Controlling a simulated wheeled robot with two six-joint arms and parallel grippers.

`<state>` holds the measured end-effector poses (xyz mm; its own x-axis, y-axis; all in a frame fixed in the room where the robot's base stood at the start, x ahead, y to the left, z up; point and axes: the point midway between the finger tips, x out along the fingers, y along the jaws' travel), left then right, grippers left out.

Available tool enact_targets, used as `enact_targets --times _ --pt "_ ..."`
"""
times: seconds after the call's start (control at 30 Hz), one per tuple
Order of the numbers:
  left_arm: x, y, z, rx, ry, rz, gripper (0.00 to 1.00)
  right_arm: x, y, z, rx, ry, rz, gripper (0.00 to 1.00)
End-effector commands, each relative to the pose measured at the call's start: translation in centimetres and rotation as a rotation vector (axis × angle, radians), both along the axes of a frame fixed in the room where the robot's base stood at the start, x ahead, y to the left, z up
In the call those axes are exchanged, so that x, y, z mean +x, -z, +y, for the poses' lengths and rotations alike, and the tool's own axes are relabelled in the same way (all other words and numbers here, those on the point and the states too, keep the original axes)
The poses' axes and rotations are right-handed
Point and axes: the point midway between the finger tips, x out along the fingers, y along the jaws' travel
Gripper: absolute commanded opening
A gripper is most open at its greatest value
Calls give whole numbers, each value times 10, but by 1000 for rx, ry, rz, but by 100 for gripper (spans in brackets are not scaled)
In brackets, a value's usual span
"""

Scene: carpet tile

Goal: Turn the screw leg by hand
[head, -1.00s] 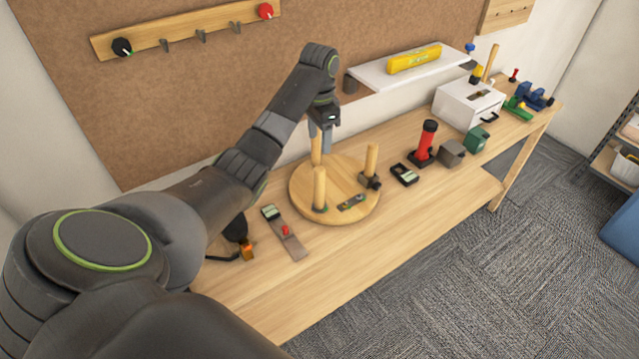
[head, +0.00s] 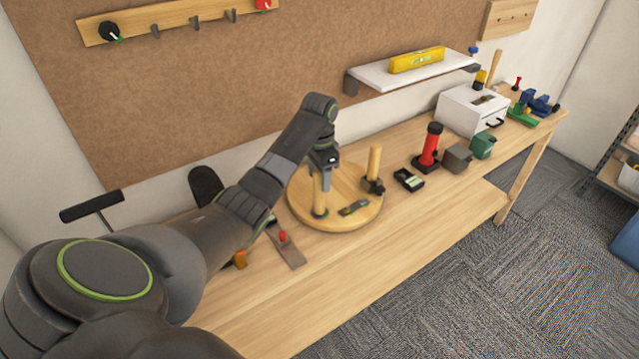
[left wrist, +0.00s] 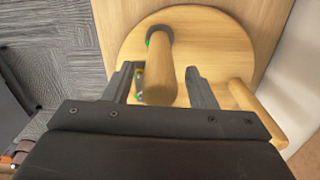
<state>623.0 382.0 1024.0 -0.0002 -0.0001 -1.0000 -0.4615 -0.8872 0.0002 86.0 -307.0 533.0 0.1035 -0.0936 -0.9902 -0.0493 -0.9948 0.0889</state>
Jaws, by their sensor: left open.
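A round wooden stool top (head: 340,221) lies flat on the workbench with wooden legs standing up from it. The front-left screw leg (head: 320,198) has a dark collar with a green mark at its base. It also shows in the left wrist view (left wrist: 160,78), standing between the fingers with gaps on both sides. My left gripper (head: 326,184) is open, pointing down over this leg and hiding its upper part; its fingers also show in the left wrist view (left wrist: 160,72). Another leg (head: 374,162) stands at the right. A further leg (left wrist: 252,100) is on the wall side. My right gripper is out of view.
A small level-like tool (head: 353,208) lies on the stool top. A black meter (head: 408,180), a red tool (head: 430,146) and a white box (head: 472,110) stand to the right. A flat tool (head: 287,247) lies at left. The front workbench is clear.

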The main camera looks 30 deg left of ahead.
Motion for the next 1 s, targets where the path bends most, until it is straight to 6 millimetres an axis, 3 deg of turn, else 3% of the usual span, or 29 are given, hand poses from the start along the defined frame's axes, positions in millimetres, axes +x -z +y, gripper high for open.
enact_targets --times 0.2,0.5,0.83,1.0 --pt "0 20 0 0 0 2 51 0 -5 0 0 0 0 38" --pt "0 23 0 0 0 1 51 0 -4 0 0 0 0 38" --pt "0 22 0 0 0 1 10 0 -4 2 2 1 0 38" --pt "0 22 0 0 5 1 7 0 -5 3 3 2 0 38"
